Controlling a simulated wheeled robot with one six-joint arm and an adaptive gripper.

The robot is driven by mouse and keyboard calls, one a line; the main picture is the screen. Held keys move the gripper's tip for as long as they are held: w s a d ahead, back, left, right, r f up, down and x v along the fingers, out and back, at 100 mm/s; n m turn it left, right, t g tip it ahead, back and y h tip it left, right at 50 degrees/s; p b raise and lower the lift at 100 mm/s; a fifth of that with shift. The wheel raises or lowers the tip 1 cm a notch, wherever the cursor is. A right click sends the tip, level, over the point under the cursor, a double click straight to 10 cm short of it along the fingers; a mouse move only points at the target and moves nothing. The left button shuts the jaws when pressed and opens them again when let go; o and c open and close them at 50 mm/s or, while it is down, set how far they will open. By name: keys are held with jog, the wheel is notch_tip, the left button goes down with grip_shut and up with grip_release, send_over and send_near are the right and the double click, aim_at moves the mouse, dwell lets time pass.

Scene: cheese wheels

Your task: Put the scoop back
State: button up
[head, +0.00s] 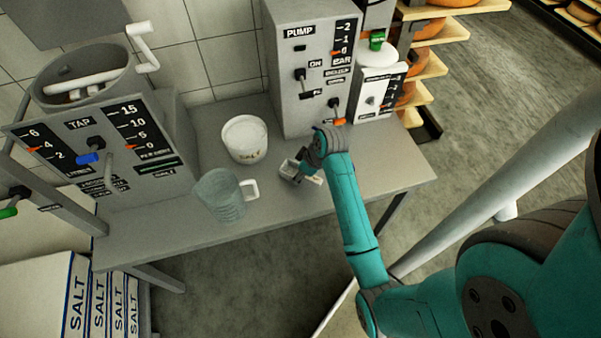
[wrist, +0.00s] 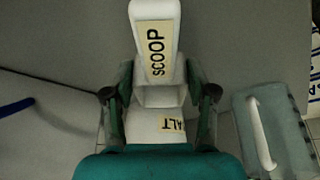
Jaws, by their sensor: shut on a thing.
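My gripper (head: 300,172) is shut on the white scoop (head: 315,179), over the front right part of the grey table (head: 385,180). In the wrist view my gripper (wrist: 160,95) has a dark finger on each side of the scoop (wrist: 160,85), whose yellowish label reads SCOOP. I cannot tell whether the scoop touches the table. A white salt tub (head: 246,153) stands to the left of my gripper, with white contents inside. Its label partly shows beyond the fingers in the wrist view (wrist: 178,123).
A clear grey jug (head: 222,198) with a white handle stands left of the scoop. The pump box (head: 295,70) and a smaller white unit (head: 375,95) stand behind. The tap panel (head: 98,150) is at left. Cheese shelves (head: 435,35) are at back right. Bare table lies right of my gripper.

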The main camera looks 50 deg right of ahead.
jog(key=shift+f, duration=0.3)
jog(key=shift+f, duration=0.1)
jog(key=o, duration=1.1)
jog(key=shift+o, duration=0.2)
